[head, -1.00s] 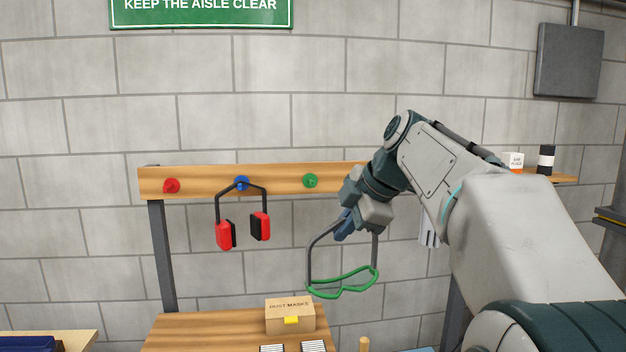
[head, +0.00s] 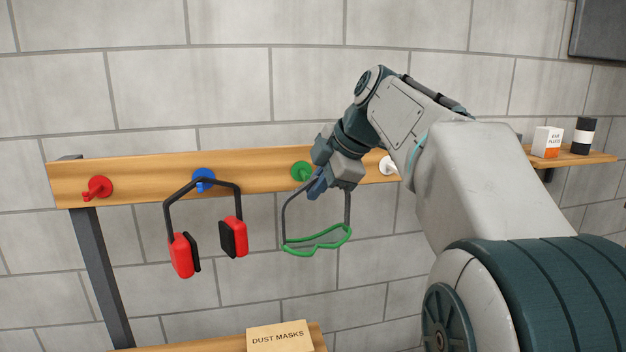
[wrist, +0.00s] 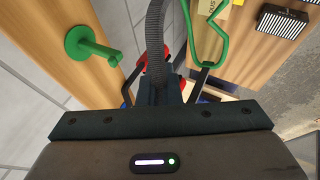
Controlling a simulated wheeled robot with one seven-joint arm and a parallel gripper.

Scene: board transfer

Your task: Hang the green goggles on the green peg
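The green goggles (head: 318,243) hang by their dark strap below my gripper (head: 317,186), with the green frame lowest. My gripper is shut on the strap. The green peg (head: 299,171) sticks out of the wooden rail just left of and slightly above my fingertips in the head view. In the wrist view the green peg (wrist: 90,45) is bare, at upper left, apart from the gripper. Part of the goggles' green frame (wrist: 222,45) shows at upper right there. The corrugated hose and gripper body hide much of the grip.
The rail (head: 130,180) also has a red peg (head: 97,188), a blue peg (head: 203,177) holding red-and-black earmuffs (head: 181,255), and a white peg (head: 388,167). A dust mask box (head: 280,338) stands below. An ear plug box (head: 547,142) is on the right shelf.

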